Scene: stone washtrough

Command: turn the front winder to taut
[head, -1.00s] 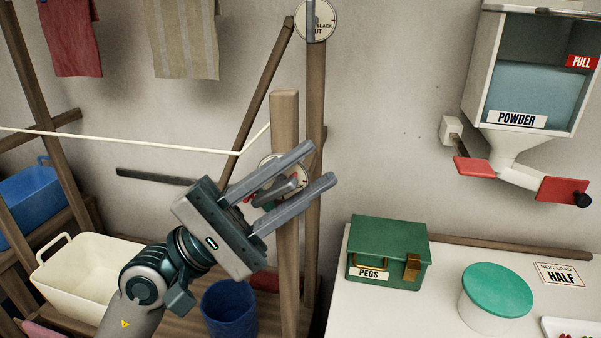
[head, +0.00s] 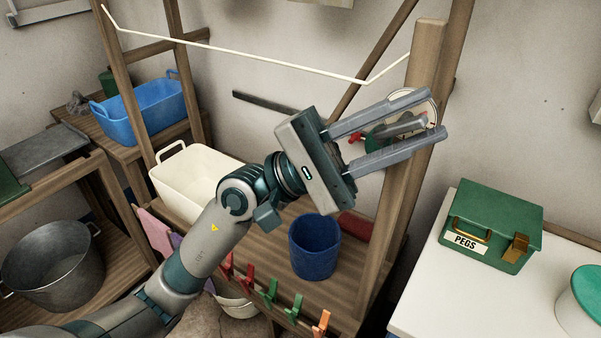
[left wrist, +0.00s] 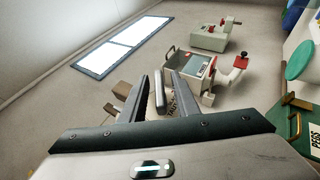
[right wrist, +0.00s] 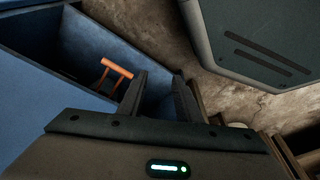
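The front winder has a round pale dial on the wooden post (head: 427,52) and a grey handle (head: 405,126) with red and green parts beside it. Its dial lettering is hidden in the head view. My left gripper (head: 428,115) reaches across the dial with one finger on each side of the handle, and gaps show. The handle also stands between the fingers in the left wrist view (left wrist: 160,92). The pale line (head: 245,54) runs to the post and dips before it. My right gripper (right wrist: 158,95) is open and empty, seen only in its own wrist view.
A green pegs box (head: 492,226) sits on the white counter at right. A blue bin (right wrist: 35,75) is near my right gripper.

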